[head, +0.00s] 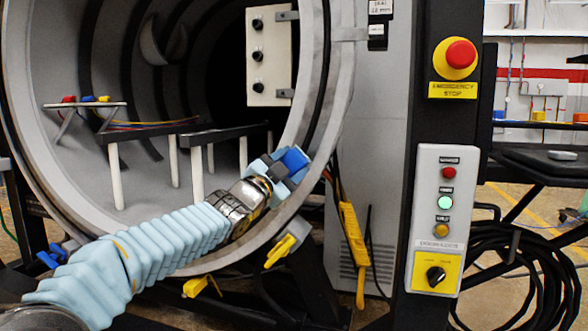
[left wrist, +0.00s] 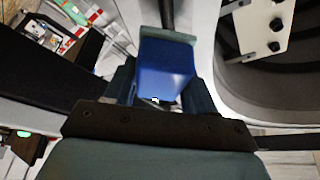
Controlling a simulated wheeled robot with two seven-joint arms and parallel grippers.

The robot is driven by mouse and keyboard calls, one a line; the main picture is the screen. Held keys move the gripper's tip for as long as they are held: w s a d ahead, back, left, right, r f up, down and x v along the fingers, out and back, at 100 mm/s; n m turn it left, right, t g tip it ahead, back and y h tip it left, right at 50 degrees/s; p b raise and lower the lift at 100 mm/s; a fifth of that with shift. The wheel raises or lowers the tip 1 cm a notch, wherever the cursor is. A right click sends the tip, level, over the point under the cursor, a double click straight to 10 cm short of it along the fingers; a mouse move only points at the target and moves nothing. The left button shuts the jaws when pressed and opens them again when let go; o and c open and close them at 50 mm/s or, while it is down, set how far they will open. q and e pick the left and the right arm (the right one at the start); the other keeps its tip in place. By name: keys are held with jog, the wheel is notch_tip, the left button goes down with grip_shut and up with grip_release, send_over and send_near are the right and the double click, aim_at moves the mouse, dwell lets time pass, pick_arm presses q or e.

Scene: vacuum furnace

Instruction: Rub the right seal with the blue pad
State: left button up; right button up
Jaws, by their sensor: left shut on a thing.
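The blue pad (head: 294,159) is held in my left gripper (head: 281,168), at the lower right of the round furnace opening. The pad also shows in the left wrist view (left wrist: 168,70), between the fingers. The right part of the furnace rim (head: 343,95) is a pale ring with a dark band just inside it, which appears to be the seal (head: 322,75). The pad is close to the rim's lower right; I cannot tell whether it touches. My right gripper is not in view.
A grey panel with black knobs (head: 270,55) is at the furnace's upper right. Rails on white posts (head: 199,172) stand inside. A control box (head: 437,215) and emergency stop (head: 460,53) stand to the right. A yellow handheld control (head: 352,240) hangs below the rim.

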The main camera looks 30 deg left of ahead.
pick_arm(q)
jog(key=shift+s, duration=0.15)
jog(key=shift+s+d+b, duration=0.2)
jog(key=shift+s+b, duration=0.1)
jog(key=shift+s, duration=0.4)
jog(key=shift+s+d+b, duration=0.15)
jog(key=shift+s+b, duration=0.15)
jog(key=shift+s, duration=0.35)
